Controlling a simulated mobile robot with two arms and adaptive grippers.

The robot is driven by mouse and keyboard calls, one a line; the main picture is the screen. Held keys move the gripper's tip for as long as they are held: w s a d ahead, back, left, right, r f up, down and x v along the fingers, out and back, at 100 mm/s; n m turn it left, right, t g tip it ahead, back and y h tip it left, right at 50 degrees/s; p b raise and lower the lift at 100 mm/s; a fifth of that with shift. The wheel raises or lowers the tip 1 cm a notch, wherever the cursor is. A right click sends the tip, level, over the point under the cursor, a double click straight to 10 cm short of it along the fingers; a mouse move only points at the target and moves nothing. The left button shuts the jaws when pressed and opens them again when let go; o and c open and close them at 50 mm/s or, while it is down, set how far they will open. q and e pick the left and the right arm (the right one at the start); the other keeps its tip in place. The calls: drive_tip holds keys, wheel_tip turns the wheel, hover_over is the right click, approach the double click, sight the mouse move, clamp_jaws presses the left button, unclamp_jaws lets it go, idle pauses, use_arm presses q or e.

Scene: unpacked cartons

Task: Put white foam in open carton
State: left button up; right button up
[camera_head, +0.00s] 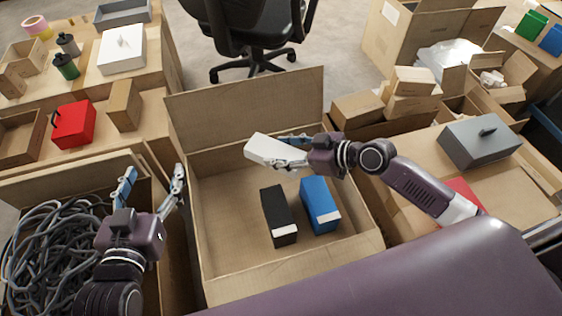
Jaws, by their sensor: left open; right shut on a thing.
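My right gripper (292,152) is shut on the white foam (268,151), a white block. It holds the foam over the back part of the open carton (215,255), and the foam looks tilted. The fingers partly cover the foam's right end. Inside the carton a black box (277,209) and a blue box (316,199) lie side by side on the floor, each with a white label on its near end. My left gripper (152,186) is open and empty at the carton's left side, near a carton of cables.
A carton full of grey cables (48,245) stands at left. A table with a red box (73,125) and other items is behind it. A grey lidded box (478,141) sits at right. The open carton's left floor is clear. An office chair (250,30) stands behind.

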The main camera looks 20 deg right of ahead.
drive_tip(key=shift+f, duration=0.55)
wheel_tip(320, 180, down, 3)
drive_tip(key=shift+f+b, duration=0.1)
drive_tip(key=shift+b, duration=0.7)
use_arm(q)
wheel_tip(320, 180, up, 9)
drive_tip(key=w+d+t+h, duration=0.1)
drive_tip(key=t, duration=0.3)
drive_tip(key=shift+d+h, duration=0.2)
drive_tip(key=shift+h, duration=0.1)
drive_tip(key=shift+r+t, duration=0.2)
drive_tip(key=shift+t, duration=0.2)
use_arm(e)
drive_tip(key=shift+f+b, duration=0.3)
drive_tip(key=shift+b, duration=0.1)
drive_tip(key=shift+f, duration=0.25)
drive_tip(key=o, duration=0.7)
use_arm(q)
wheel_tip(320, 180, up, 6)
drive_tip(key=s+t+h, duration=0.1)
drive_tip(key=s+t, duration=0.1)
drive_tip(key=t, duration=0.1)
drive_tip(key=shift+d, duration=0.15)
use_arm(e)
drive_tip(key=shift+o, duration=0.6)
